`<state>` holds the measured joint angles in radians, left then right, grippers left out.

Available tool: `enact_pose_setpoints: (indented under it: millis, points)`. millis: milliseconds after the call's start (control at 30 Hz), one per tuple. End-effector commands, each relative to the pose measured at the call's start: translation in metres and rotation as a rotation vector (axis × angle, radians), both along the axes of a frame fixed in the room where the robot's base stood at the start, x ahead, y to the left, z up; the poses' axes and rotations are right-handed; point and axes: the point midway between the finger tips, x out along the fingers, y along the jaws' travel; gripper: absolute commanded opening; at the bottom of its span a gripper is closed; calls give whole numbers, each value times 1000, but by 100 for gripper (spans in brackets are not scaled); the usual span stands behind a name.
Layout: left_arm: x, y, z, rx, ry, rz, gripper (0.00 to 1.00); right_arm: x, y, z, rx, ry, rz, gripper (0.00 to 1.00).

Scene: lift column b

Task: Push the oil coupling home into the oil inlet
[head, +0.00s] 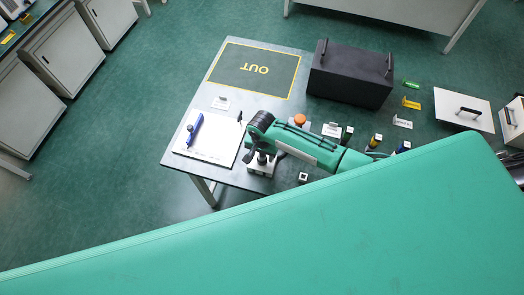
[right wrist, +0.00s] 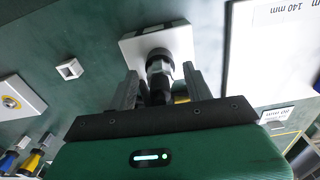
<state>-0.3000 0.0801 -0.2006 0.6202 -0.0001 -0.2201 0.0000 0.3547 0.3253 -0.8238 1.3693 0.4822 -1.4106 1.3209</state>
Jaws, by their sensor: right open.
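In the right wrist view the oil coupling (right wrist: 160,70), a dark, stepped cylinder with a greyer collar, stands between my right gripper's fingers. Its far end meets a fitting on a white block (right wrist: 172,40), which appears to carry the oil inlet; the joint is too small to tell how deep it sits. My right gripper (right wrist: 161,82) is open, with one finger on each side of the coupling. In the head view the right gripper (head: 262,157) is over the white block (head: 262,170), and the coupling is mostly hidden there. My left gripper is not in view.
A small white square piece (head: 303,178) is near the block.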

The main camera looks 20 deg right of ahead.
Motion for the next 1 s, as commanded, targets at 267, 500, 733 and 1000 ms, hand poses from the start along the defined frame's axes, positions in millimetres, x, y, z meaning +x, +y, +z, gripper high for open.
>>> enact_pose_setpoints:
  millis: [267,500,733,1000]
  points:
    - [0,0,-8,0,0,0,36,1,0,27,1,-3,1,51]
    - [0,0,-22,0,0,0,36,1,1,79,3,-5,1,51]
    - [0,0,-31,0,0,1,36,1,1,121,2,-2,0,51]
    - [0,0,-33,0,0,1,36,1,0,137,0,0,0,51]
